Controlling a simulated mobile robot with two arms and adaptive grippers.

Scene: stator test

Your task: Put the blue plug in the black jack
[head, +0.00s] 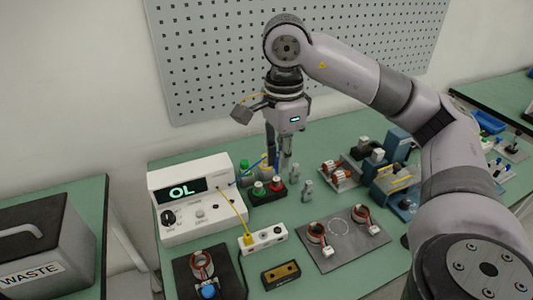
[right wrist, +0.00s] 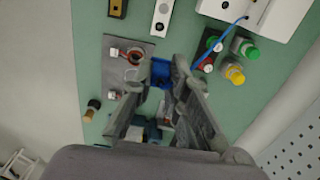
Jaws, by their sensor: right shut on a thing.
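My right gripper (head: 279,163) points down above the bench, near the meter's right side. In the right wrist view its fingertips are shut on the blue plug (right wrist: 160,70). The blue lead (head: 250,168) runs from the meter (head: 199,207) up to the gripper; in the head view the plug is mostly hidden by the fingers. A black block (head: 268,196) with red and green posts stands below the gripper; it also shows in the right wrist view (right wrist: 204,52). I cannot tell which opening is the black jack. The plug appears apart from the block. My left gripper is not in view.
A yellow lead (head: 232,209) joins the meter to a white block (head: 262,238). A grey plate with copper coils (head: 342,240) lies to the right. A black-and-tan block (head: 281,275) is in front. A waste bin (head: 45,248) stands left; a perforated panel (head: 215,60) rises behind.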

